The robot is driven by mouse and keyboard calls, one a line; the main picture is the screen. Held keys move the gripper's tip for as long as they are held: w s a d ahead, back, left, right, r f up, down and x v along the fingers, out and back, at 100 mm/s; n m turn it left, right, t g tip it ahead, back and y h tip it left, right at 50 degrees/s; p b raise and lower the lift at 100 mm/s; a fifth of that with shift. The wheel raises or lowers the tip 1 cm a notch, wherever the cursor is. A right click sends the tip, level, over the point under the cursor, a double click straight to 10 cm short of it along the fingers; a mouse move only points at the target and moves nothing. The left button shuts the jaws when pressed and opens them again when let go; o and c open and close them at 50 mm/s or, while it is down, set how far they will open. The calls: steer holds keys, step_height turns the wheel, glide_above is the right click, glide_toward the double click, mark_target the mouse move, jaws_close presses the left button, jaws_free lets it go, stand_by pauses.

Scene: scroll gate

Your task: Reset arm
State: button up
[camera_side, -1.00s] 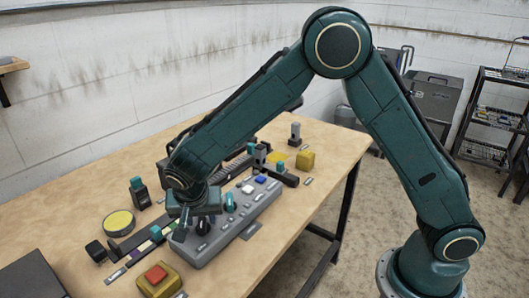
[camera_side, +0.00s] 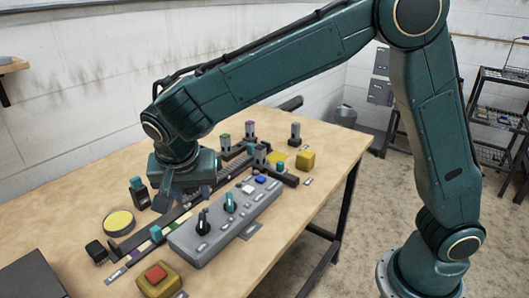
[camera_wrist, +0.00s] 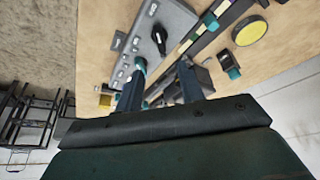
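My gripper (camera_side: 183,196) hangs above the table near the long dark rail, left of the grey control panel (camera_side: 205,243). In the wrist view, the two fingers of my gripper (camera_wrist: 160,82) stand apart with nothing seen held between them. The panel carries black and teal knobs, a white button and a blue button (camera_side: 261,180). A teal block (camera_side: 156,233) sits on the dark rail (camera_side: 137,252), beside coloured marks. The arm's lowest part partly hides the rail behind it.
A red button on a yellow box (camera_side: 157,279) stands at the table's front. A yellow disc (camera_side: 119,222) and a dark teal-topped block (camera_side: 138,191) lie left of the rail. A yellow cube (camera_side: 306,160) and a grey-topped post (camera_side: 295,134) stand at the far right.

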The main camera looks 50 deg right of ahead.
steer(key=shift+d+r, duration=0.1)
steer(key=shift+r, duration=0.05)
steer(key=s+d+r+n+y, duration=0.1)
steer(key=s+d+r+n, duration=0.1)
steer(key=s+d+r, duration=0.4)
steer(key=s+d+r+n+y, duration=0.1)
steer(key=s+d+r+n, duration=0.2)
steer(key=d, duration=0.5)
steer(key=s+d+f+n+t+y, duration=0.1)
steer(key=s+d+n, duration=0.3)
steer(key=s, duration=1.2)
steer(key=shift+d+t, duration=0.15)
steer(key=shift+t, duration=0.65)
